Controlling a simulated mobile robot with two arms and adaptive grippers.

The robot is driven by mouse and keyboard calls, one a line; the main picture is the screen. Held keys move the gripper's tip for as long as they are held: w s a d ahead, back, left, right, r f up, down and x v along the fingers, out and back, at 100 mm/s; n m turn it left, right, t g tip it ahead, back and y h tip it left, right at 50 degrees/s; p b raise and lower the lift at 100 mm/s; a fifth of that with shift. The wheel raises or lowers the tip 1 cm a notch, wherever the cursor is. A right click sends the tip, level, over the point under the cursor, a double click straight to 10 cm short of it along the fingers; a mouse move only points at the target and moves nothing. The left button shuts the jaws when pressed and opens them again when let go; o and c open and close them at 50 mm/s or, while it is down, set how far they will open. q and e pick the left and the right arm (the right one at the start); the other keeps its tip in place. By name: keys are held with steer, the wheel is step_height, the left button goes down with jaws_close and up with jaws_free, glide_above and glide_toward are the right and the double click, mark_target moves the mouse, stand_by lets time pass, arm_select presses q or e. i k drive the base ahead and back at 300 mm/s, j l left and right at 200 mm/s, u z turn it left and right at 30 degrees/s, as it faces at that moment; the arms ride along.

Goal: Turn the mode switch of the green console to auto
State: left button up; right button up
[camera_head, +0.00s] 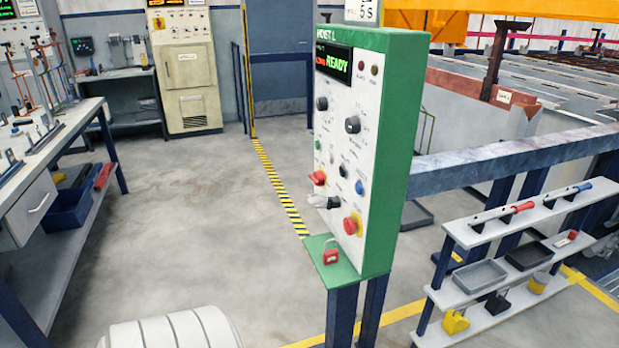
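The green console (395,150) stands on dark blue legs right of centre, its white control face turned toward the left. Its header reads HOIST L, and a dark display (333,63) shows green READY text beside red text. The face has a dark rotary knob (322,103) at upper left and a larger one (353,124) to its right. The labels are too small to read, so I cannot tell which is the mode switch or where it points. Lower down are small buttons, red controls at the left edge and a red mushroom button (350,224). Neither gripper is in view.
A red padlock (330,255) sits on the console's green bottom ledge. A white rack (470,238) with trays and tools stands to the right. A workbench (88,112) is at left. The grey floor left of the console is clear, with a yellow-black strip (275,180) behind.

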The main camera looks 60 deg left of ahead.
mark_target(331, 202)
steer(key=u, duration=1.55)
steer(key=j+u, duration=0.25)
steer(key=i+j+u, duration=0.2)
steer(key=j, duration=0.25)
steer(key=k+j, duration=0.05)
